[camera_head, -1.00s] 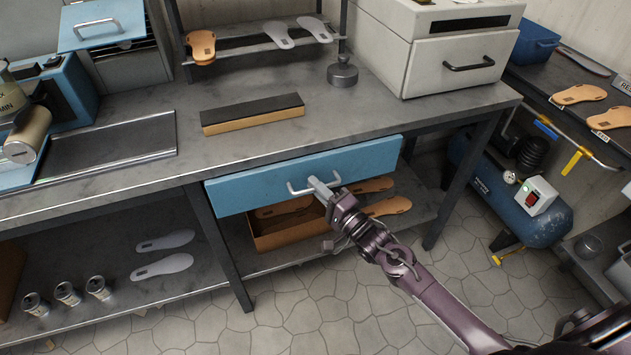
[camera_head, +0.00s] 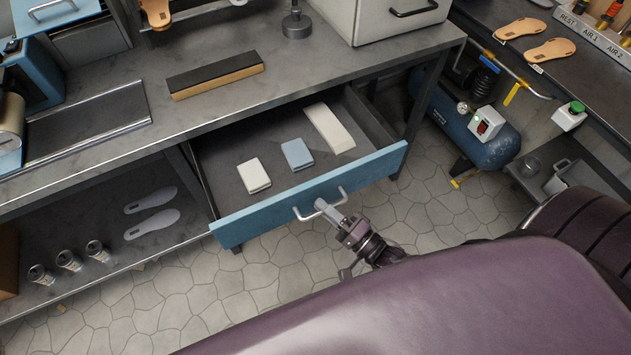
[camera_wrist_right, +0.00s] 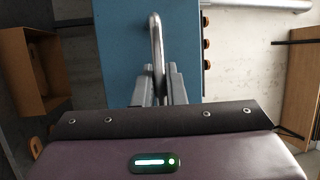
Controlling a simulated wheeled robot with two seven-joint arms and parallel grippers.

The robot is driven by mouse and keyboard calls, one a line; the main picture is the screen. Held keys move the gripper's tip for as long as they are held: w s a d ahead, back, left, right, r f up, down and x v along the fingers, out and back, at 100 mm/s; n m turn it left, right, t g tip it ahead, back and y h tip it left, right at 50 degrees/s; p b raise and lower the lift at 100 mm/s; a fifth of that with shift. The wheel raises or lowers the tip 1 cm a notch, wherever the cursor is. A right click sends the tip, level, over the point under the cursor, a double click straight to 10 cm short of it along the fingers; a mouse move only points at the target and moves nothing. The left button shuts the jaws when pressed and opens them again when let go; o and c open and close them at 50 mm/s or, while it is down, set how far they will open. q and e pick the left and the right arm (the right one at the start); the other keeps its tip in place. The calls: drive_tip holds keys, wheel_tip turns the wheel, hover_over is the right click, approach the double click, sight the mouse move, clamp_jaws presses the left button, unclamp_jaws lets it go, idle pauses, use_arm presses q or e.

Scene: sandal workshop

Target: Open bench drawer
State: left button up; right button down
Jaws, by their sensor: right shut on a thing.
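The bench drawer (camera_head: 310,192) has a blue front and stands pulled well out from under the grey workbench (camera_head: 300,80). Inside it lie a white block (camera_head: 253,175), a blue-grey block (camera_head: 297,153) and a longer pale block (camera_head: 329,128). My right gripper (camera_head: 326,207) is shut on the drawer's metal handle (camera_head: 303,216). In the right wrist view the handle (camera_wrist_right: 155,45) runs between the two grey fingers (camera_wrist_right: 158,88), with the blue drawer front (camera_wrist_right: 120,50) behind it. My left gripper is not in view.
A black-topped wooden block (camera_head: 215,75) lies on the bench. Grey soles (camera_head: 152,224) and several cans (camera_head: 68,261) are on the lower shelf at left. A blue compressor tank (camera_head: 470,130) stands right of the bench. My own purple body covers the lower right.

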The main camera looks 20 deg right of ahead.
drive_tip(key=shift+s, duration=1)
drive_tip(key=c, duration=1.5)
unclamp_jaws()
drive_tip(key=b+v, duration=0.1)
drive_tip(key=v, duration=0.7)
